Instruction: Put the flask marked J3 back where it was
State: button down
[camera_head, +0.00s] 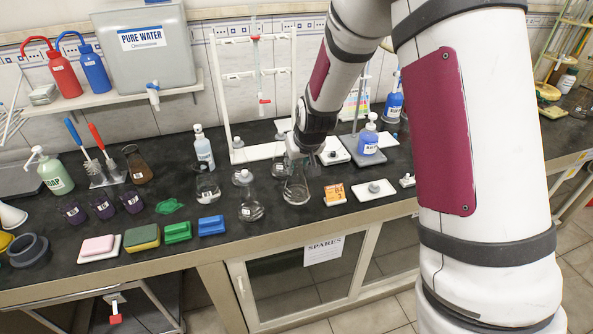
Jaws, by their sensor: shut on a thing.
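My gripper (298,164) points down at the middle of the bench and is shut on the neck of a clear conical flask (296,191). The flask is upright; I cannot tell whether its base touches the bench top. Any marking on it is too small to read, so I cannot confirm J3. Another clear flask (251,209) stands just to its left, with a small label. A further labelled flask (207,187) stands farther left. The gripper's fingers partly hide the neck of the held flask.
An orange card (334,194) and a white tile (374,191) lie to the right of the held flask. A white burette stand (258,152) rises behind. Sponges and green and blue blocks (178,232) line the front left. A blue bottle (368,137) stands at right.

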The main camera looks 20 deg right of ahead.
aim_at(297, 178)
jog(key=shift+w+a+f+p, duration=0.1)
jog(key=shift+w+f+p, duration=0.1)
jog(key=shift+f, duration=0.7)
jog(key=shift+w+a+f+p, duration=0.1)
jog(key=shift+f+p, duration=0.05)
jog(key=shift+f, duration=0.85)
jog(key=c, duration=1.2)
grip_release()
jog(key=shift+s, duration=0.1)
